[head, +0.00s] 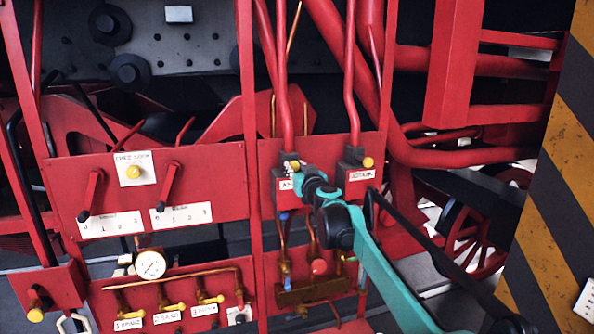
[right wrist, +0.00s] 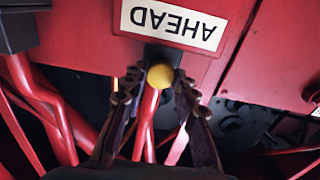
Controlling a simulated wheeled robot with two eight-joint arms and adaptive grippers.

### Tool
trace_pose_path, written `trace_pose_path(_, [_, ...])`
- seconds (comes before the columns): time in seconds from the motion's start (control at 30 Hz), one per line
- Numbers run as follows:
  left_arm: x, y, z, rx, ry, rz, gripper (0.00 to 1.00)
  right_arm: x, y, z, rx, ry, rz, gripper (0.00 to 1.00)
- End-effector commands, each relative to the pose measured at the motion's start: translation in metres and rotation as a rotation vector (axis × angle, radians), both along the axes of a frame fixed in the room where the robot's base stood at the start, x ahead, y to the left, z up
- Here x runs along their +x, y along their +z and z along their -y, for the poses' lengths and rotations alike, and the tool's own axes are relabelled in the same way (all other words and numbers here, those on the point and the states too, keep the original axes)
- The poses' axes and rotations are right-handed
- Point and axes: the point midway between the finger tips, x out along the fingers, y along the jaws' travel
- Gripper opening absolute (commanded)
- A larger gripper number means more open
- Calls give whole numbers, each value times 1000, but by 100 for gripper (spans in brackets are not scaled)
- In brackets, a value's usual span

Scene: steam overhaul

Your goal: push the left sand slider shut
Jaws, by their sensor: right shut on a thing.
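The left sand slider (head: 295,164) is a yellow ball knob on a dark mount atop the left of two red boxes. In the right wrist view its knob (right wrist: 160,76) stands between the fingers, below an upside-down AHEAD label (right wrist: 169,22). My right gripper (head: 301,169) is shut on this knob, a finger on each side. Its fingers also show in the right wrist view (right wrist: 158,92). The gripper partly covers the left box's label in the head view. My left gripper is in neither view.
A similar slider with a yellow knob (head: 368,162) sits on the right box. Left are a panel with two red levers (head: 171,186), a pressure gauge (head: 150,264) and brass valves (head: 166,302). Red pipes (head: 350,80) rise behind. A striped barrier (head: 556,190) stands at right.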

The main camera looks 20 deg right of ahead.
Motion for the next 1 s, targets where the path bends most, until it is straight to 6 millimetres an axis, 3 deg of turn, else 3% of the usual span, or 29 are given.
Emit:
trace_pose_path(0.13, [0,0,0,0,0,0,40,0,1,0,0,1,0,0])
trace_pose_path(0.17, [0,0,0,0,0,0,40,0,1,0,0,1,0,33])
trace_pose_path(0.23, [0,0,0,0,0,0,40,0,1,0,0,1,0,49])
trace_pose_path(0.67, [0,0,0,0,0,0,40,-10,1,0,0,1,0,49])
trace_pose_path(1.0, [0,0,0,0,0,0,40,-76,0,2,0,1,0,49])
